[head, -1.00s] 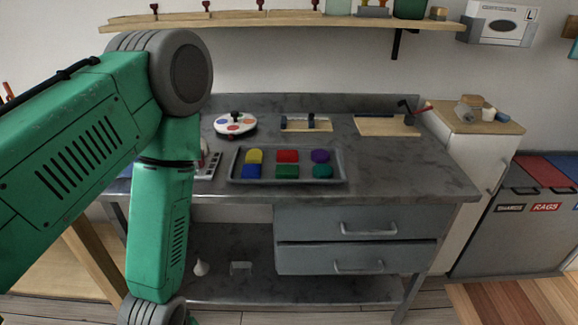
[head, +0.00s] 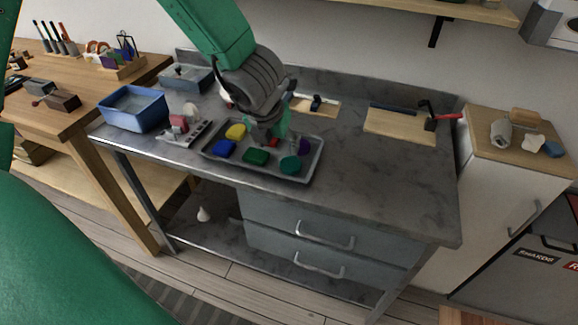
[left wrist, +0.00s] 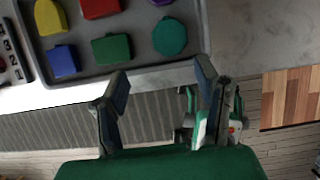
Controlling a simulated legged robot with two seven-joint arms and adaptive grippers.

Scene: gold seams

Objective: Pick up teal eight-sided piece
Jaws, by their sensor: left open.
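The teal eight-sided piece (head: 290,165) lies in the front right corner of the grey tray (head: 307,172) on the workbench. In the left wrist view the teal piece (left wrist: 169,37) is fully visible, just beyond the fingertips and between their lines. My left gripper (head: 272,133) is above the tray, behind the teal piece in the head view. In the left wrist view its two dark fingers (left wrist: 162,72) are spread apart with nothing between them.
The tray also holds yellow (head: 236,131), blue (head: 224,148), green (head: 256,157), purple (head: 304,144) and red (left wrist: 100,8) pieces. The red one is partly hidden in the head view. A blue bin (head: 133,108) stands left; a hammer (head: 440,119) lies right.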

